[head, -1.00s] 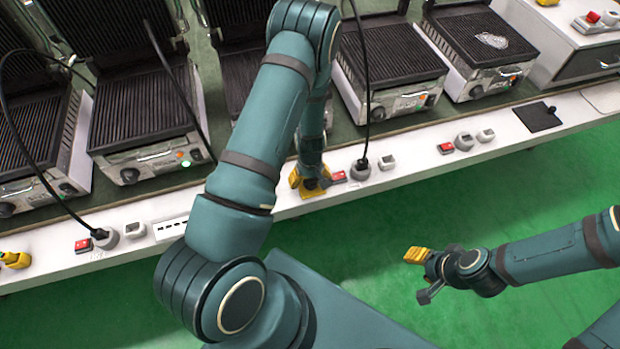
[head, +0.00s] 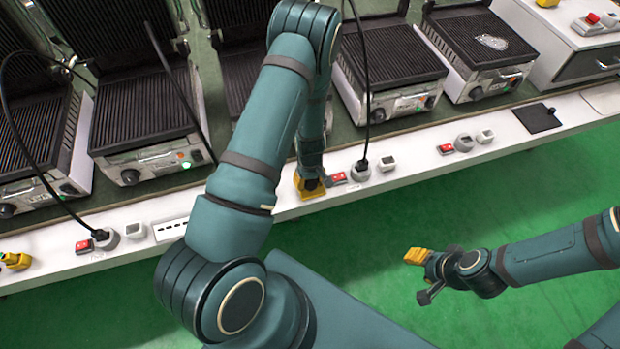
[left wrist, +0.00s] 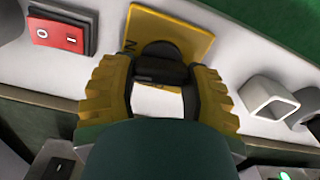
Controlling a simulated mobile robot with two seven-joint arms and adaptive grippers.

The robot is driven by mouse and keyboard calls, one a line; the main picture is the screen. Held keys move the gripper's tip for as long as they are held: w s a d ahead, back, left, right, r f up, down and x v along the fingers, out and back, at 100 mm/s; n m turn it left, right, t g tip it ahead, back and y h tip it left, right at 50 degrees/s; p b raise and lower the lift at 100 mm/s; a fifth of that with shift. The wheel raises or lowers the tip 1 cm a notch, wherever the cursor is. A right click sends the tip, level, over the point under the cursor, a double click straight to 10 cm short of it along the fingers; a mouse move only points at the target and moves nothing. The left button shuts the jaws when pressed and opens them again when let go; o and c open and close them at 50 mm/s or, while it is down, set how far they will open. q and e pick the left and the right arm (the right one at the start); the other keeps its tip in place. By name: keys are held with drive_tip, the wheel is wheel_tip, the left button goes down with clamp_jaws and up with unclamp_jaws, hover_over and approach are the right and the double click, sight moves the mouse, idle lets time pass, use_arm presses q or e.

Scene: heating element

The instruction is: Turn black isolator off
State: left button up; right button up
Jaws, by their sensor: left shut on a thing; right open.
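The black isolator (left wrist: 162,62) is a dark rotary knob on a yellow plate (left wrist: 190,28), seen in the left wrist view. Part of a letter, like an N, shows at the plate's edge. My left gripper (left wrist: 157,72) has its yellow fingers on both sides of the knob and is shut on it. In the head view the yellow plate (head: 311,189) is on the white front strip, and my left arm partly hides the knob. My right gripper (head: 424,274) is open and empty over the green floor at the right.
A red rocker switch (left wrist: 62,35) is beside the plate, and a grey square socket (left wrist: 268,106) is on the other side. Several contact grills (head: 395,60) stand behind the white strip (head: 420,165). A black cable (head: 362,90) hangs to a plug near the isolator.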

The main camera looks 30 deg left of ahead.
sight(309, 181)
use_arm(q)
drive_tip(key=n, duration=0.4)
drive_tip(key=shift+s+p, duration=0.1)
drive_tip(key=shift+p, duration=0.25)
drive_tip(key=n, duration=0.4)
drive_tip(key=shift+s+p, duration=0.15)
drive_tip(key=shift+p, duration=0.25)
drive_tip(key=n+p, duration=0.1)
drive_tip(key=n, duration=0.3)
drive_tip(key=shift+s+n, duration=0.1)
drive_tip(key=shift+n, duration=0.2)
drive_tip(key=shift+n+p, duration=0.45)
drive_tip(key=shift+n, duration=1.05)
drive_tip(key=o, duration=1.2)
wheel_tip(309, 181, up, 12)
